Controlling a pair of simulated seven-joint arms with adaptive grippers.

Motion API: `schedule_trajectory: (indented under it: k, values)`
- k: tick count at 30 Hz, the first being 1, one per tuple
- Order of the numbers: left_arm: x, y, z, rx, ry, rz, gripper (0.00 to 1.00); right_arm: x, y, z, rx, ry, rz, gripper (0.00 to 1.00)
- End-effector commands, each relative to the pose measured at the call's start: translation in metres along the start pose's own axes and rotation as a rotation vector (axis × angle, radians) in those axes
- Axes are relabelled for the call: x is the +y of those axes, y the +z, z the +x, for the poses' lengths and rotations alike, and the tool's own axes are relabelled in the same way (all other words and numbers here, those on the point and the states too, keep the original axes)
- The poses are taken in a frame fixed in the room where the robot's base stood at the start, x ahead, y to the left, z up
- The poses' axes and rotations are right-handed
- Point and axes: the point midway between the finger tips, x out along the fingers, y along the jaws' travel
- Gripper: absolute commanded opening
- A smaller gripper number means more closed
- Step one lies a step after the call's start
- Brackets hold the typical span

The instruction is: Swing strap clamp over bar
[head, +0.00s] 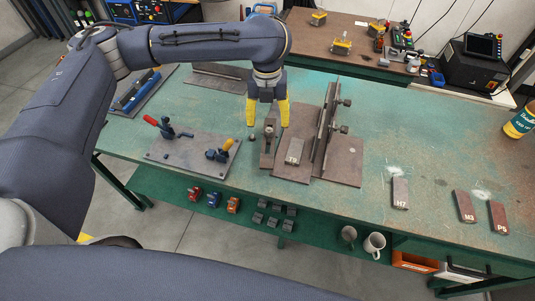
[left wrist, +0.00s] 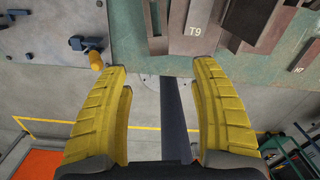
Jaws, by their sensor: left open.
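The bar marked T9 (head: 295,151) lies on a brown fixture plate (head: 292,172) at the table's front; it also shows at the top of the left wrist view (left wrist: 195,30). What looks like the strap clamp, a narrow dark piece (head: 268,154), stands just left of the bar, beside it rather than over it. My left gripper (head: 267,123) has yellow fingers, spread apart around the top of this clamp in the head view; contact cannot be told. In the left wrist view the open fingers (left wrist: 164,95) show a dark strip between them, which I cannot identify. My right gripper is out of view.
A tall upright rail (head: 325,130) with bolts stands right of the bar. A grey plate with toggle clamps (head: 190,150) lies to the left. Bars H7 (head: 400,193), M3 (head: 464,206) and P5 (head: 497,217) lie on clear table to the right.

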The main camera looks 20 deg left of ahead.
Motion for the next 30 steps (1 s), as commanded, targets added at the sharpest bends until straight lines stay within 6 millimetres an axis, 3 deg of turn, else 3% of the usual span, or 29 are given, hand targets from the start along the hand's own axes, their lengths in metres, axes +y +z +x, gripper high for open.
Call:
schedule_trajectory:
  k: [8,30]
  values:
    - [0.004,-0.004,0.026,0.008,0.019,0.017,0.64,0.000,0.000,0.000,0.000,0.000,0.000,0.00]
    - [0.005,-0.004,0.150,0.006,0.017,0.013,0.64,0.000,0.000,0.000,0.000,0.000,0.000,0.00]
